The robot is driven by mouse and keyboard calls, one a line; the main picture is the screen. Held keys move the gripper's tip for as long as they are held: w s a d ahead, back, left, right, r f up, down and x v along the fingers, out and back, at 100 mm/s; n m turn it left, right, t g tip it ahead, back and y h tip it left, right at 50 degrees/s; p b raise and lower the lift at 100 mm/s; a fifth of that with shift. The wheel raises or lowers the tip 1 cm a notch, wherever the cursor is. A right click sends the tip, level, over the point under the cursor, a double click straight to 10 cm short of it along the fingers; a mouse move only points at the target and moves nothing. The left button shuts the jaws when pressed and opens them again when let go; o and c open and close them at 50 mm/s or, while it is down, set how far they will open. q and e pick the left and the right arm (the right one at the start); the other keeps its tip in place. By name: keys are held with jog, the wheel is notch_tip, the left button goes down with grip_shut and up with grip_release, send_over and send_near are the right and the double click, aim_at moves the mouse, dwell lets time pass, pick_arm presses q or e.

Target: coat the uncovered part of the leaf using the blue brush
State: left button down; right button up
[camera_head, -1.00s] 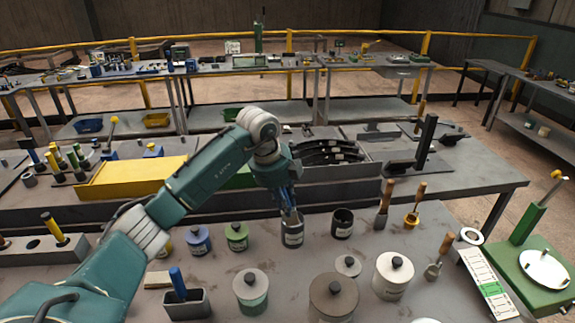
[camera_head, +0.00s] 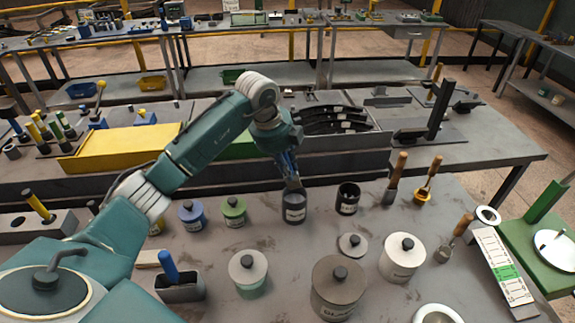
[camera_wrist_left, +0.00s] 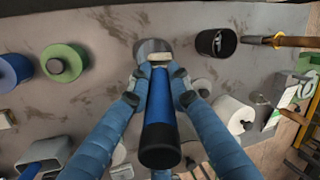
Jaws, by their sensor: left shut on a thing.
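My left gripper (camera_head: 290,180) is shut on the blue brush (camera_wrist_left: 160,112), seen by its blue handle and black end between the fingers in the left wrist view. The brush's lower end is at the mouth of a dark grey labelled pot (camera_head: 293,208). The bristles are hidden, and I cannot tell how deep they are. Several dark curved leaves (camera_head: 332,122) with pale labels lie in a tray behind the pot. Their coating is too small to tell. My right gripper is not in view.
Around the pot stand a black pot (camera_head: 347,199), a green-lidded pot (camera_head: 234,212), a blue pot (camera_head: 191,216) and a white lidded jar (camera_head: 402,258). A grey holder (camera_head: 181,290) holds another blue handle. Bare bench lies between the pots.

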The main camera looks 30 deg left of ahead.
aim_at(288, 185)
pick_arm(q)
jog(key=shift+s+d+f+b, duration=0.1)
jog(key=shift+f+b, duration=0.35)
jog(key=shift+f, duration=0.45)
jog(key=shift+f+b, duration=0.3)
jog(key=shift+f, duration=0.1)
notch_tip(288, 185, down, 3)
jog(key=shift+b, duration=1)
jog(key=shift+f+b, duration=0.35)
jog(key=shift+f, duration=0.4)
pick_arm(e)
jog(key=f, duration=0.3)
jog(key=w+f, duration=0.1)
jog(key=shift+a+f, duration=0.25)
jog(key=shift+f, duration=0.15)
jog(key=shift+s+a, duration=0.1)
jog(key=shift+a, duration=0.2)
